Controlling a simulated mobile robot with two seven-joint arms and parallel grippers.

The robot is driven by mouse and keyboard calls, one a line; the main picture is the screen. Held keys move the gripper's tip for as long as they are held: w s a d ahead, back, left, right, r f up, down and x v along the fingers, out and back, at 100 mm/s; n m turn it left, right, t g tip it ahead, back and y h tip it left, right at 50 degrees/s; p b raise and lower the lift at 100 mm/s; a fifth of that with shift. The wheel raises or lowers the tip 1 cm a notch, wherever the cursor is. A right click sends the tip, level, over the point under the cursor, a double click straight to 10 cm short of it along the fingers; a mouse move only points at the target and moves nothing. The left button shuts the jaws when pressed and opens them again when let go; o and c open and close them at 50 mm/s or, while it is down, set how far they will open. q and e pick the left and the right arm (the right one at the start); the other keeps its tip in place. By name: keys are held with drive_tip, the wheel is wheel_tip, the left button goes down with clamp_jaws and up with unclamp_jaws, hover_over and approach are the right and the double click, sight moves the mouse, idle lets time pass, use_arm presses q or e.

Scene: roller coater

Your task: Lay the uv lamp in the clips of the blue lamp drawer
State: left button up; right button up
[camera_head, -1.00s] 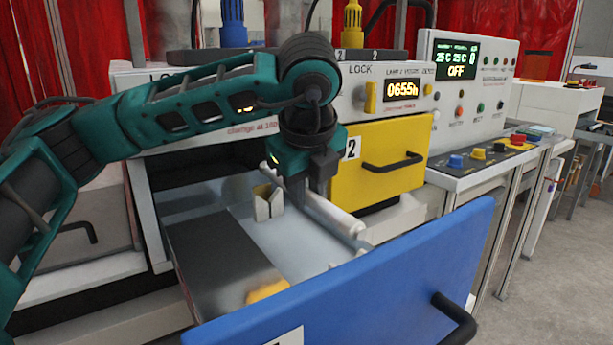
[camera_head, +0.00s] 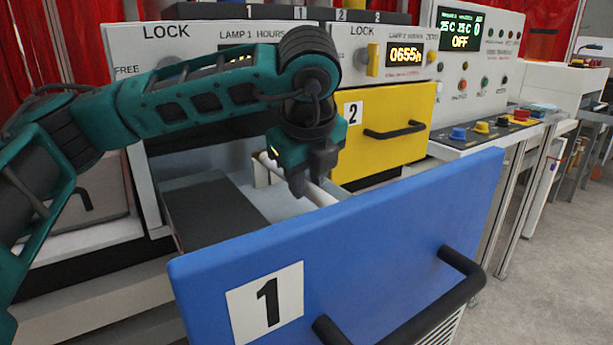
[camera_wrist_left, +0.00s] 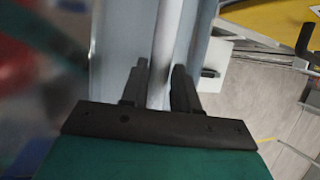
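The blue lamp drawer (camera_head: 400,225) is pulled out, its front marked 1. The uv lamp is a white tube (camera_head: 327,195) running lengthwise over the drawer's inside. It also shows between the fingers in the left wrist view (camera_wrist_left: 164,45). My left gripper (camera_head: 308,186) points down into the drawer, its fingers closed about the lamp. A pale clip (camera_head: 261,175) stands near the lamp's far end; whether the lamp touches it I cannot tell. The drawer front hides the lamp's near end and any clip there. My right gripper is not in view.
The yellow drawer (camera_head: 385,125) marked 2 is shut, just right of my left gripper. A lamp-hours panel (camera_head: 235,48) sits above the open drawer. A control console (camera_head: 475,70) stands at the right, with open floor (camera_head: 560,250) in front.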

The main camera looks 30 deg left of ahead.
use_arm(q)
drive_tip(key=o, duration=0.5)
drive_tip(key=v, duration=1.3)
drive_tip(key=shift+r+p, duration=3.1)
drive_tip(key=shift+r, duration=1.85)
